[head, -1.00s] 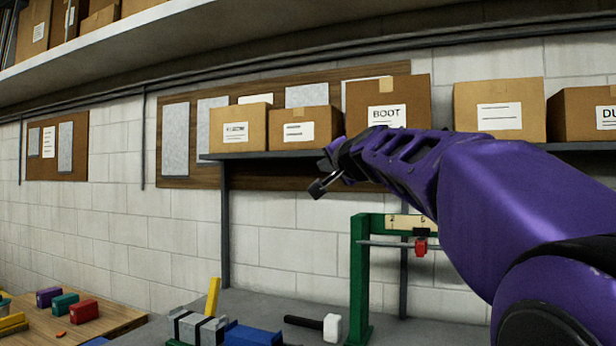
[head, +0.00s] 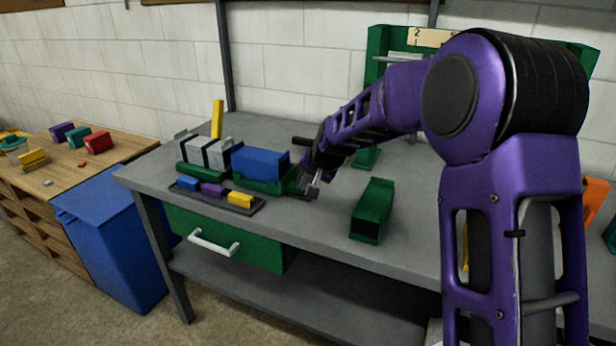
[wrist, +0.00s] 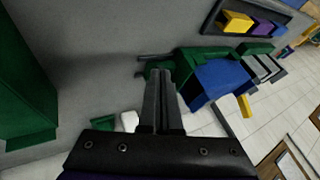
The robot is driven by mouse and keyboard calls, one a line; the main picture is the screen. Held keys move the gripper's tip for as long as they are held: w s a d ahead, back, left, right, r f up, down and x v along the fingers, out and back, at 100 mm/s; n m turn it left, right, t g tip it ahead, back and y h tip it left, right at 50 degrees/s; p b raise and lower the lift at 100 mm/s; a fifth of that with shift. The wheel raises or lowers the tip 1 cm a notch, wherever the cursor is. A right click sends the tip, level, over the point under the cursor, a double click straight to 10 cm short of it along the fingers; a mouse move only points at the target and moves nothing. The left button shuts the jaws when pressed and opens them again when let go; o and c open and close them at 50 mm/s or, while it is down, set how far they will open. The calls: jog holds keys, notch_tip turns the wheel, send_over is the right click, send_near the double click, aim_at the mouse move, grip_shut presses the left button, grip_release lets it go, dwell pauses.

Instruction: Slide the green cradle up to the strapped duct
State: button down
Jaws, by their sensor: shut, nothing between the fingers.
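The green cradle (head: 262,185) sits on the bench with a blue block (head: 262,161) resting in it. The strapped duct (head: 217,152) is grey with black bands and lies just left of the cradle. In the wrist view the cradle (wrist: 190,62) is just beyond my fingertips, with the blue block (wrist: 220,78) and the strapped duct (wrist: 262,66) farther right. My gripper (head: 312,190) is shut and empty, low at the cradle's right end. I cannot tell whether its fingers touch the cradle.
A dark tray (head: 258,207) with blue, purple and yellow blocks lies in front of the cradle. An open green box (head: 372,210) stands to the right of my gripper. A yellow upright piece (head: 217,118) stands behind the duct. The bench behind the blue block is clear.

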aim_at(274, 185)
jog(key=x, duration=0.4)
jog(key=a, duration=0.1)
jog(key=w+a, duration=0.1)
jog(key=a, duration=0.1)
jog(key=shift+w+a, duration=0.3)
jog(key=shift+a, duration=0.15)
jog(key=shift+w+a+p, duration=0.3)
jog(key=shift+a, duration=0.6)
jog(key=shift+w+a+p, duration=0.25)
jog(key=shift+w+a, duration=0.05)
jog(key=shift+a, duration=0.6)
jog(key=shift+a+r, duration=0.1)
